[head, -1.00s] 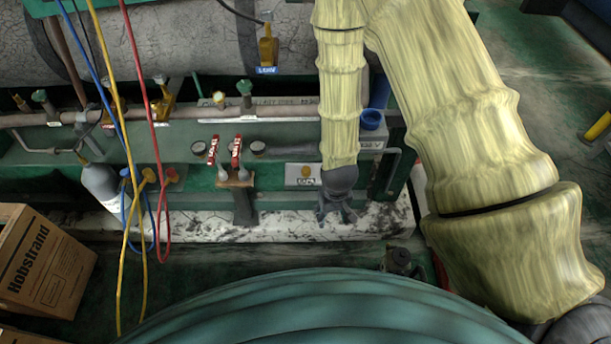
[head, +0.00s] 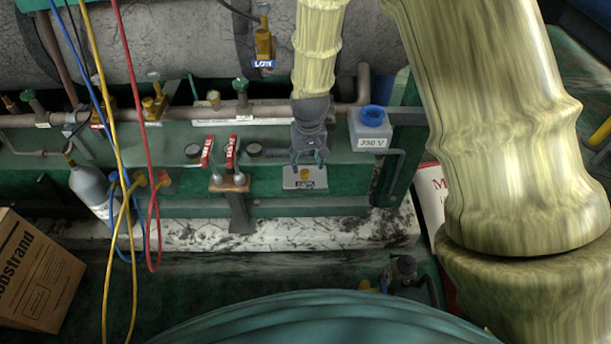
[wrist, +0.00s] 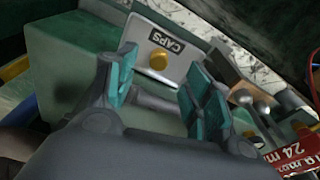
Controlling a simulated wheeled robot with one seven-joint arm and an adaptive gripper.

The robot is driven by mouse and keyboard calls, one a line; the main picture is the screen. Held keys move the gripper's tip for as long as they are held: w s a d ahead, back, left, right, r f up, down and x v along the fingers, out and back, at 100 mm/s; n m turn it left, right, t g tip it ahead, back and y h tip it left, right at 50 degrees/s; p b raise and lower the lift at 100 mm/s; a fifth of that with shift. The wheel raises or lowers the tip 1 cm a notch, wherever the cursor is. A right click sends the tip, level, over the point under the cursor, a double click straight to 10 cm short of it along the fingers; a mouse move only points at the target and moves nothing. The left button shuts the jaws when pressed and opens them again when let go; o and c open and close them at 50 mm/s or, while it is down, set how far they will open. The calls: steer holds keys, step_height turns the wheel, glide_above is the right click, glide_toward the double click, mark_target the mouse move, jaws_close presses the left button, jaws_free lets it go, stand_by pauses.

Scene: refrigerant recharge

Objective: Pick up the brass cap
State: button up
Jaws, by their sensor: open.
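The brass cap (wrist: 158,60) is a small round golden piece on a grey-white plate labelled CAPS (wrist: 174,75). In the head view the cap (head: 305,174) shows on its plate (head: 292,183), fixed on the green frame. My gripper (wrist: 160,88) is open and empty, with teal finger pads apart. In the wrist view the cap lies beyond the fingertips, seen between them. In the head view my gripper (head: 308,160) is just above and in front of the plate, and the gap to the cap is hard to judge.
Two red-tagged valves (head: 220,152) stand left of the plate. Blue, yellow (head: 118,150) and red hoses hang at the left. A grey pipe runs behind.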

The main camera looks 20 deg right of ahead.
mark_target(305, 172)
steer(key=shift+w+f+b, duration=0.3)
steer(key=shift+f+b, duration=0.2)
steer(key=shift+f, duration=0.8)
steer(key=shift+w+f+b, duration=0.3)
steer(key=shift+f+b, duration=0.25)
steer(key=shift+f, duration=0.7)
steer(key=shift+w+f+b, duration=0.3)
steer(key=shift+f+b, duration=0.2)
steer(key=shift+f, duration=0.8)
steer(key=shift+r, duration=0.1)
steer(key=shift+c, duration=0.2)
steer(key=c, duration=1.1)
